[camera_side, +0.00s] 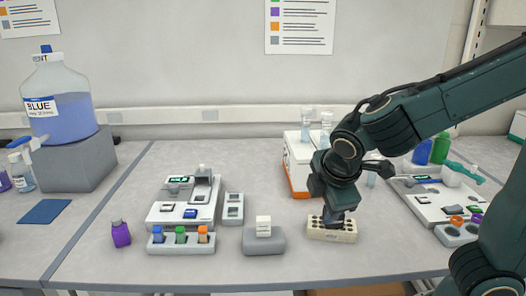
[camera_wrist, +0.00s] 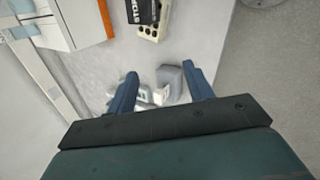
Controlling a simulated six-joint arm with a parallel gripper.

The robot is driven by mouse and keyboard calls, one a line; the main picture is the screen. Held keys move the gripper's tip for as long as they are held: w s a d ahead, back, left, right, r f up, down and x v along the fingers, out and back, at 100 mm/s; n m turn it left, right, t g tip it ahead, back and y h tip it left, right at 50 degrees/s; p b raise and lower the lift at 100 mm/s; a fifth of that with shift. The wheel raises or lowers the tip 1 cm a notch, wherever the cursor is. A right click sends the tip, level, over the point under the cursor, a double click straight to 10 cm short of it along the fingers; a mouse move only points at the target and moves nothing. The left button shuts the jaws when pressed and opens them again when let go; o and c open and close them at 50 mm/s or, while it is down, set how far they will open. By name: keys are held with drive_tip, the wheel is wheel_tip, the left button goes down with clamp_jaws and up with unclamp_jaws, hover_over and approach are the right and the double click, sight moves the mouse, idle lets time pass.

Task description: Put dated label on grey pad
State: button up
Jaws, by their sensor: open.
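A small white upright piece (camera_side: 263,226), which may be the dated label, stands on a grey block (camera_side: 264,244) in the side view; no date is readable. This grey block may be the grey pad. My gripper (camera_side: 335,212) is to its right, pointing down by the cream rack with holes (camera_side: 344,237). In the wrist view my gripper (camera_wrist: 163,90) is open, its two blue fingers apart with nothing held between them. A grey block (camera_wrist: 173,80) and pale pieces show beyond the fingers, blurred. I cannot tell the label there.
A black object with white lettering (camera_wrist: 143,11) lies by the rack in the wrist view. A white-and-orange box (camera_side: 299,165) stands behind my gripper. Left are a vial rack (camera_side: 181,248), a white device tray (camera_side: 166,213) and a purple bottle (camera_side: 121,234). The front bench is clear.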

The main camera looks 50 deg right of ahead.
drive_tip(key=s+d+r+m+t+y, duration=0.1)
drive_tip(key=s+r+m+y, duration=0.3)
drive_tip(key=s+m, duration=0.7)
drive_tip(key=shift+d+r+t, duration=0.3)
drive_tip(key=shift+d+r, duration=0.25)
drive_tip(key=shift+r, duration=0.3)
idle(0.4)
